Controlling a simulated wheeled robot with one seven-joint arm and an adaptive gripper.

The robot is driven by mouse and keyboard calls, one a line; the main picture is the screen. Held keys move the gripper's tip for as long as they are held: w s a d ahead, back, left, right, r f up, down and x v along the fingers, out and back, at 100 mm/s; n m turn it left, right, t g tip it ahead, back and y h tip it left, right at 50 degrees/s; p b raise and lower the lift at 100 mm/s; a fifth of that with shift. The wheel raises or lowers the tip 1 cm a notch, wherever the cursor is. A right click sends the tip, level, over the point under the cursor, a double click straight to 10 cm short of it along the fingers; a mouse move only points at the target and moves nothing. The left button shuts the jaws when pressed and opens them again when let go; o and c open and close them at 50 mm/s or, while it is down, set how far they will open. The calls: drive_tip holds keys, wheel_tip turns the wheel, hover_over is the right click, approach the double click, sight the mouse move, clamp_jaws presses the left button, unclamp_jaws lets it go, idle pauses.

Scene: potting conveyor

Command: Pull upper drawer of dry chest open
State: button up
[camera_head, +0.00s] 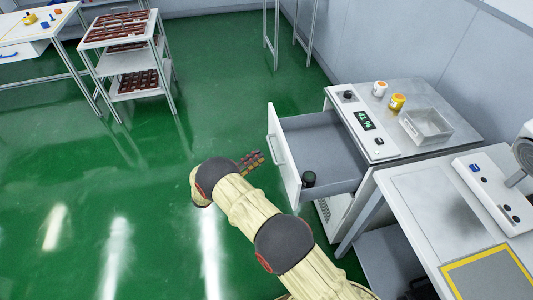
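The dry chest (463,112) is a white-grey cabinet at the right, with a lit green display on its top panel. Its upper drawer (318,133) is pulled well out to the left, so its grey inside shows. A small dark cylinder (309,179) stands in the drawer's near corner. The drawer's front carries a long pale handle (278,153). My gripper (257,157) is left of the handle and appears apart from it. It is small in the picture, and whether its fingers are open or shut does not show. I see nothing held.
A white jar (380,88), a yellow jar (396,102) and a clear tray (441,119) stand on the chest. A bench (415,205) with a device stands near right. A rack of trays (130,62) is far left. Green floor left of the drawer is clear.

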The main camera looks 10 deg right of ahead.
drive_tip(key=shift+v, duration=2.35)
